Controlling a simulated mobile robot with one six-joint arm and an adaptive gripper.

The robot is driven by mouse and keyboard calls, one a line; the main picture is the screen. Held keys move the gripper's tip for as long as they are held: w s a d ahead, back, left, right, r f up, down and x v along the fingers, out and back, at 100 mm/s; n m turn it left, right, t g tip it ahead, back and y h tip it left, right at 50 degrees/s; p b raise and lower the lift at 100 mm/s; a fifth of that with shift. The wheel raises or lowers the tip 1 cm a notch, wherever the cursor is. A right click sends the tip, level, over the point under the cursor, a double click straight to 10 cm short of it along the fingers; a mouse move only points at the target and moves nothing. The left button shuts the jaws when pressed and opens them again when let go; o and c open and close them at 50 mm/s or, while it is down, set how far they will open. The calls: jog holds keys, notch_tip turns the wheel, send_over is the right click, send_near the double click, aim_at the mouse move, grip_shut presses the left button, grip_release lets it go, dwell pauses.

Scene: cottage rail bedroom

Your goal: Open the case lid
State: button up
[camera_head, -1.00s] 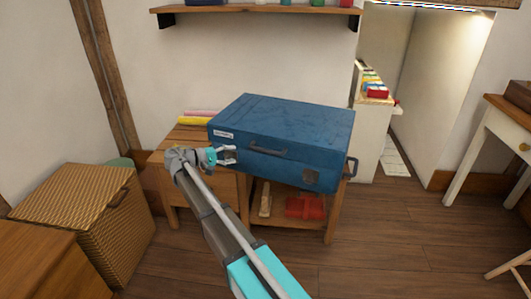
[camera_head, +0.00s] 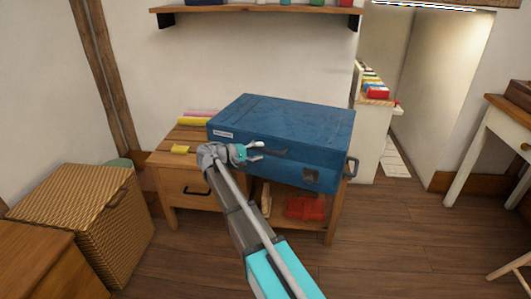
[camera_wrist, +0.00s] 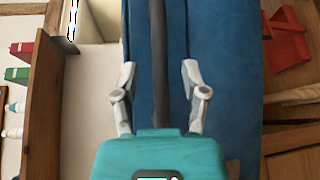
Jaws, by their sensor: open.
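The blue case (camera_head: 285,120) lies flat on a low wooden stand, and its lid looks shut. My gripper (camera_head: 257,151) is at the left part of the case's front face, beside the dark front handle (camera_head: 274,152). In the wrist view my gripper (camera_wrist: 160,72) is open, with a dark bar, apparently the handle (camera_wrist: 157,45), between its fingers. I cannot tell whether they touch it. My gripper hides part of the case front.
The wooden stand (camera_head: 333,215) has a drawer and a low shelf with a red object (camera_head: 305,207). A wicker basket (camera_head: 85,215) stands left. A wall shelf (camera_head: 255,9) is above. Floor at right is clear.

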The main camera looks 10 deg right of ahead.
aim_at(263, 150)
jog(key=shift+x, duration=1.6)
grip_shut()
